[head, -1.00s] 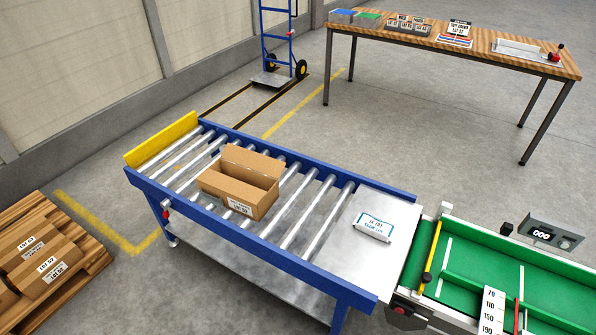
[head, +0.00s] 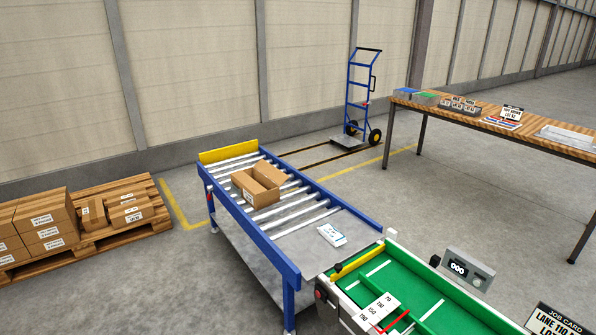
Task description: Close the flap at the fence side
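The open cardboard box (head: 261,194) sits on the rollers of the blue-framed roller table, near its yellow end plate (head: 228,151). A flap (head: 269,173) stands raised at the box's far right side. The near left part of the top (head: 243,181) looks lower, and I cannot tell whether it is a folded flap. The inside of the box is mostly hidden. The yellow plate stands upright across the far left end of the rollers, apart from the box. Neither of my grippers is in view.
A white labelled packet (head: 332,235) lies on the table's metal plate. A green conveyor (head: 420,290) adjoins it at the right. A pallet with boxes (head: 150,225) stands left, a blue hand truck (head: 362,100) behind, a wooden bench (head: 480,120) right. Floor between is clear.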

